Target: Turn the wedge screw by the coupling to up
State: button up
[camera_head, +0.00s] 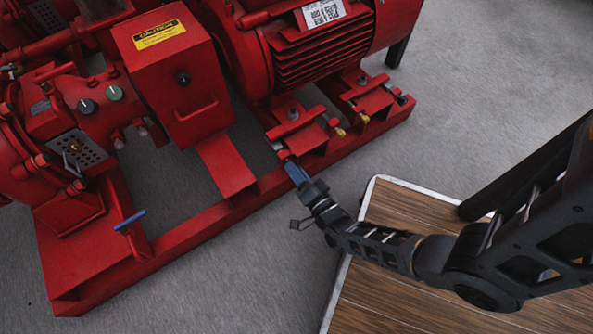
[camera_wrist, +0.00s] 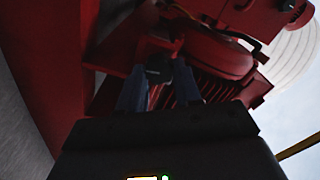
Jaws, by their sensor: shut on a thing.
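The wedge screw by the coupling is at the near left foot of the red motor, beside the red guard box (camera_head: 172,75). In the head view a small pale piece of the screw (camera_head: 277,146) shows just past my fingertips. My gripper (camera_head: 287,158) reaches it from the lower right, with its blue fingers shut on the screw's end. In the wrist view my gripper (camera_wrist: 158,88) has a finger on either side of a dark, blocky end of the screw (camera_wrist: 159,68). The fingers and shadow hide most of the screw, so its turn angle cannot be read.
The red base frame (camera_head: 190,236) runs just left of my gripper. Other yellow-tipped screws (camera_head: 340,132) sit along the motor foot to the right. A blue lever (camera_head: 130,220) is at lower left. The grey floor (camera_head: 250,285) in front is clear.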

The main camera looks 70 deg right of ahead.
jog(key=shift+s+f, duration=0.1)
jog(key=o, duration=1)
jog(key=shift+o, duration=0.2)
jog(key=p+v, duration=0.1)
jog(key=v, duration=0.6)
jog(key=shift+s+a, duration=0.25)
jog(key=shift+s, duration=0.05)
jog(key=s+a+r+n+y, duration=0.35)
jog(key=r+n, duration=0.25)
jog(key=r, duration=0.6)
jog(key=s+a+r+n+y, duration=0.25)
jog(key=a+r+n, duration=0.3)
jog(key=r, duration=0.65)
jog(key=s+a+r+n+y, duration=0.35)
jog(key=r+n, duration=0.35)
jog(key=r, duration=0.5)
notch_tip(320, 180, up, 35)
jog(key=p, duration=3.4)
jog(key=shift+w+d+f+p, duration=0.2)
jog(key=shift+w+p, duration=0.05)
jog(key=shift+p, duration=0.05)
